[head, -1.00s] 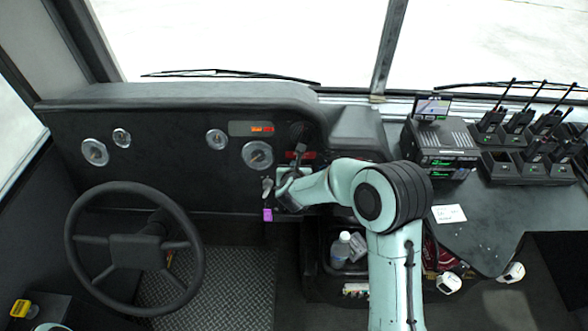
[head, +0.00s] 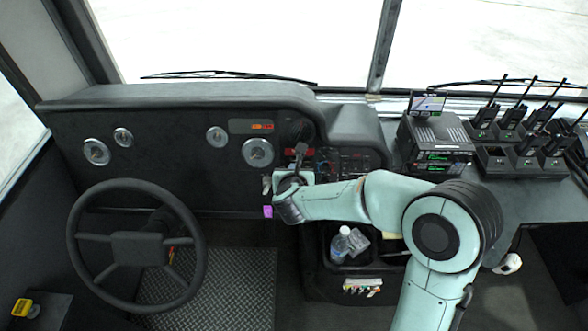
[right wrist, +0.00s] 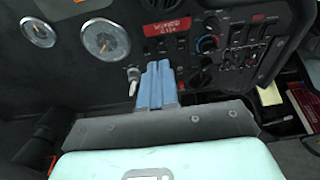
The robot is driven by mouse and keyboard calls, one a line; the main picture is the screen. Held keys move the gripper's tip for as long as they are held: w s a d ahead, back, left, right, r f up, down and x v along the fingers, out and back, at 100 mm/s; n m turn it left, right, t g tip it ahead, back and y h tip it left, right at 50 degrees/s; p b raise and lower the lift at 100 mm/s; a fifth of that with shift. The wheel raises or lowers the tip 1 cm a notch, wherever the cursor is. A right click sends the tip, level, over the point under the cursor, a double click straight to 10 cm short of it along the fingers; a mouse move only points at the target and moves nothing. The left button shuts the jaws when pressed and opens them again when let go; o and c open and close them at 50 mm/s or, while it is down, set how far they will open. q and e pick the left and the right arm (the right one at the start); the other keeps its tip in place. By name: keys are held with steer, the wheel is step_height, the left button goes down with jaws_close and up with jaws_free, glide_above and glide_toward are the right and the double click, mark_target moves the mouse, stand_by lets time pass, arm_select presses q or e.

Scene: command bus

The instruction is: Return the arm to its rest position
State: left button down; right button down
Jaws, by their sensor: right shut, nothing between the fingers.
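My right arm reaches in from the lower right in the head view, its wrist in front of the dashboard (head: 180,181). My right gripper (head: 300,150) points toward the switch panel. In the right wrist view the right gripper (right wrist: 158,82) shows its blue fingers together, with nothing between them. A key (right wrist: 133,80) in the dash shows just left of the fingers, and its purple tag (head: 267,211) hangs below in the head view. I cannot tell how far the fingers are from the panel. My left gripper is not in view.
A steering wheel (head: 137,248) stands at the left. A bin with a water bottle (head: 341,245) sits below my right forearm. A radio unit (head: 435,146) and handheld radios in chargers (head: 520,160) stand on the right counter. The floor (head: 215,288) beside the wheel is clear.

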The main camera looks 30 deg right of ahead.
stand_by(0.4)
steer(key=s+a+f+n+g+y, duration=0.1)
steer(key=s+a+f+n, duration=0.15)
steer(key=f+n, duration=0.5)
steer(key=s+a+f+n+g+y, duration=0.1)
steer(key=s+f+n+y, duration=0.15)
steer(key=f+n, duration=0.45)
steer(key=s+a+f+n+g+y, duration=0.1)
steer(key=s+a+f+n+g, duration=0.15)
steer(key=f+n, duration=0.45)
steer(key=s+a+f+n+g+y, duration=0.1)
steer(key=s+a+f+n+g, duration=0.1)
steer(key=s+f+n, duration=0.3)
steer(key=s+a+f+n+g+y, duration=0.2)
steer(key=s+a+f+n, duration=0.2)
steer(key=s, duration=0.7)
steer(key=s+a+f+n+g+y+p, duration=0.1)
steer(key=s+a+f+n+g+y, duration=0.1)
steer(key=s+f+n, duration=0.3)
steer(key=s+a+n, duration=0.1)
steer(key=s+n, duration=0.1)
steer(key=s, duration=0.1)
steer(key=shift+s+a+f+n, duration=0.15)
steer(key=shift+a+f+n, duration=0.05)
steer(key=shift+f+n, duration=0.2)
